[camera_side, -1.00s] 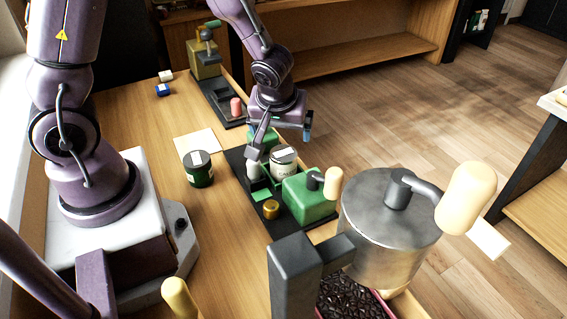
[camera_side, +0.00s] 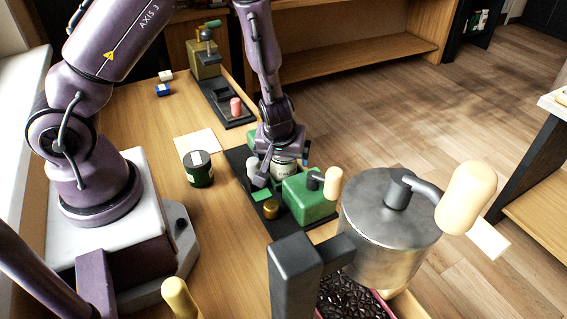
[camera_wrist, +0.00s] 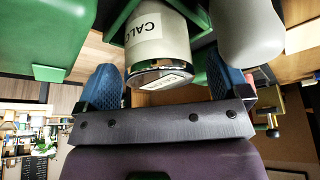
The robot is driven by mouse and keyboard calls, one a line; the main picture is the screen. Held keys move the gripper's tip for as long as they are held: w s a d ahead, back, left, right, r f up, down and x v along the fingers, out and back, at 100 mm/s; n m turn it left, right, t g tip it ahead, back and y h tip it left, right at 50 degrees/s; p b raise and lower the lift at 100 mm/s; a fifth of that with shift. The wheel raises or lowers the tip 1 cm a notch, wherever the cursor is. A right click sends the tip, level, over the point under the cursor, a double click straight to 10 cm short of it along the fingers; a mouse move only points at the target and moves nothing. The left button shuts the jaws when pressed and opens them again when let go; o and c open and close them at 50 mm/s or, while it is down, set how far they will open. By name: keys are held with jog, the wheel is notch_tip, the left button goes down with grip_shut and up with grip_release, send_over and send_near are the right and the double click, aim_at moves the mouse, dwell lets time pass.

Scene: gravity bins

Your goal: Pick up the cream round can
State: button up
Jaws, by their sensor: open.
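The cream round can (camera_side: 284,170), with a white label and dark lettering, stands upright among green blocks on a dark base. My gripper (camera_side: 284,158) is over it and hides its upper part in the side view. In the wrist view the can (camera_wrist: 160,38) shows its lid end and label between my two blue fingertips (camera_wrist: 168,80). The fingers are open, with a gap on both sides of the can. I cannot tell how far down they reach along it.
Green bins (camera_side: 308,202) stand close by, with a brass knob (camera_side: 271,208) and a pale rounded piece (camera_side: 253,167). A dark green can (camera_side: 199,170) stands left on the table. A large metal drum (camera_side: 390,225) is at the front right.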

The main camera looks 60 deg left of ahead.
jog(key=shift+f, duration=0.25)
jog(key=c, duration=1.5)
jog(key=shift+o, duration=0.2)
jog(key=shift+r, duration=0.25)
